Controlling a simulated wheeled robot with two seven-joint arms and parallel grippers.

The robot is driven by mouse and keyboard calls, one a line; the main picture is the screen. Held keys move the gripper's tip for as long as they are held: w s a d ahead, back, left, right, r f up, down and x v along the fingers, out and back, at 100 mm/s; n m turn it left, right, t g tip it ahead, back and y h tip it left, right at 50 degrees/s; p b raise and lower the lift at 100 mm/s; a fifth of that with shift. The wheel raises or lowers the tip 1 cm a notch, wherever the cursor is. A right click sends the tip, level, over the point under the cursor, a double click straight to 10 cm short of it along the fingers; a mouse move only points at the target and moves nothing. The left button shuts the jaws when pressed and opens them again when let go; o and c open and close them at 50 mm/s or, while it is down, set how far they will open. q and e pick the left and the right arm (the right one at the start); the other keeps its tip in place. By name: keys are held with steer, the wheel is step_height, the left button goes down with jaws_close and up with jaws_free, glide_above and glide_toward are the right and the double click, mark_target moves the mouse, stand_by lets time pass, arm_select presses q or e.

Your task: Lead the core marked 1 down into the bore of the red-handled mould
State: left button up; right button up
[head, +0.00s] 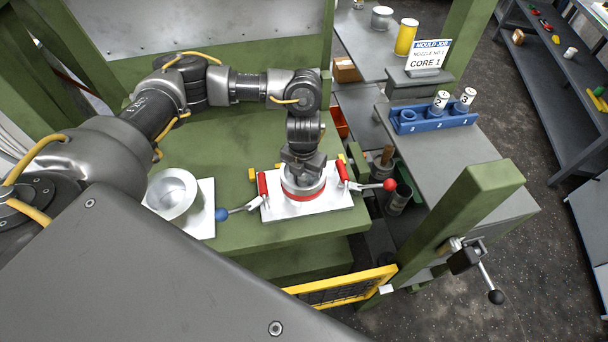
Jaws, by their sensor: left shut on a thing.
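The red-handled mould (302,194) stands on a white plate on the green bench, with a red band around its grey body and red grips at both sides. My left gripper (303,171) points down directly over the mould's mouth and is shut on the core marked 1. The gripper and mould hide the core and its mark, so I cannot tell how deep it sits in the bore. The blue rack (432,119) on the right holds the cores marked 2 (440,100) and 3 (467,98); its left hole is empty. My right gripper is not in view.
A round white mould (173,192) stands on a plate to the left, beside a blue-knobbed lever (222,214). A red-knobbed lever (389,185) sticks out right of the red-handled mould. A "CORE 1" sign (428,57) stands behind the rack. A green post (455,220) rises front right.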

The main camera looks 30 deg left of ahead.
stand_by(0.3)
arm_select(q)
steer(key=o, duration=1.2)
step_height(320, 180, up, 11)
steer(key=shift+f, duration=0.15)
steer(key=shift+d, duration=0.1)
